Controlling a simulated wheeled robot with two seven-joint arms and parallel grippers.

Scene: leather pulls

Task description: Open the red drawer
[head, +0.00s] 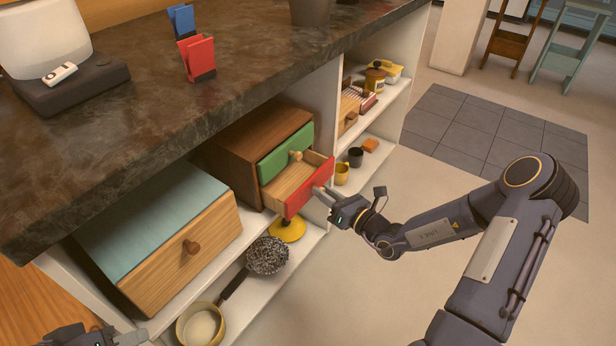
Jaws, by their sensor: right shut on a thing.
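The red drawer (304,194) is the lower drawer of a small brown wooden box (238,148) on the shelf under the counter. It is pulled out, and its bare wooden inside shows. My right gripper (324,196) is at the red front's outer face, shut on the red drawer's pull, which is mostly hidden by the fingers. My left gripper (118,338) is low at the bottom left, partly cut off by the frame edge, away from the drawers.
A larger wooden drawer box (190,262) with a teal top stands left of the brown box. Below are a pan (202,325), a mesh ball (267,256) and a yellow stand (287,230). Cups (355,157) sit on the shelf to the right. The floor in front is clear.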

